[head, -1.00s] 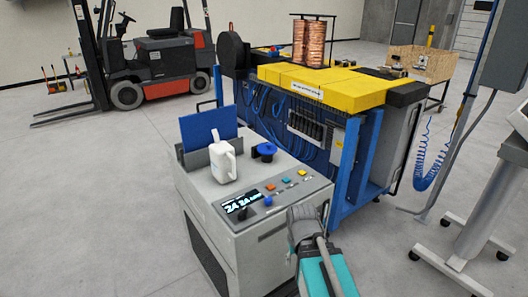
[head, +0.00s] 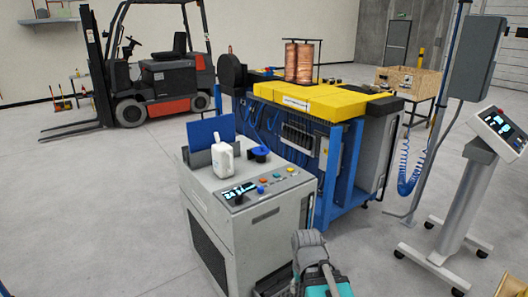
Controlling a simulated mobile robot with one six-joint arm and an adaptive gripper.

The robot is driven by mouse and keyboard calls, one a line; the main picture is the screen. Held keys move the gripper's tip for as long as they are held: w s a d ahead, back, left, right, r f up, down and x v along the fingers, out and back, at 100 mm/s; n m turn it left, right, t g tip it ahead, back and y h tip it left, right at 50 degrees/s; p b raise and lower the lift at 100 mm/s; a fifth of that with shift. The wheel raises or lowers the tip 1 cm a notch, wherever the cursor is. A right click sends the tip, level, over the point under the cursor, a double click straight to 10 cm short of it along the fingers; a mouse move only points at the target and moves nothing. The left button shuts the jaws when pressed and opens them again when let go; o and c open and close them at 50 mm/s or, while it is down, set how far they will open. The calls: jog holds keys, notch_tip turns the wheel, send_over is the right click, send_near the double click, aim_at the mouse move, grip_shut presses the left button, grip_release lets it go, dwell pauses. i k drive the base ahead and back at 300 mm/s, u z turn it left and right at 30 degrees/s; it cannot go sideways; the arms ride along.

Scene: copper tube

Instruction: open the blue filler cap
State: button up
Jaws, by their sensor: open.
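The blue filler cap (head: 260,152) sits on the top of a grey cabinet (head: 246,222), right of a white jug. It looks seated on its neck, but it is too small to tell the fit. The white jug (head: 223,160) stands upright on the same top. Only a grey and teal part of my arm shows at the bottom edge, in front of the cabinet and well away from the cap. My gripper's jaws do not show.
A blue panel (head: 211,131) stands behind the jug. The cabinet has a display and coloured buttons (head: 262,190). A blue-framed machine with a yellow top (head: 320,102) is close behind. A console stand (head: 462,210) is at right. Floor at left is clear.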

aim_at(261, 150)
jog(key=u, duration=0.05)
jog(key=k, duration=0.15)
jog(key=u, duration=0.25)
jog(key=i, duration=1.05)
jog(key=z, duration=0.05)
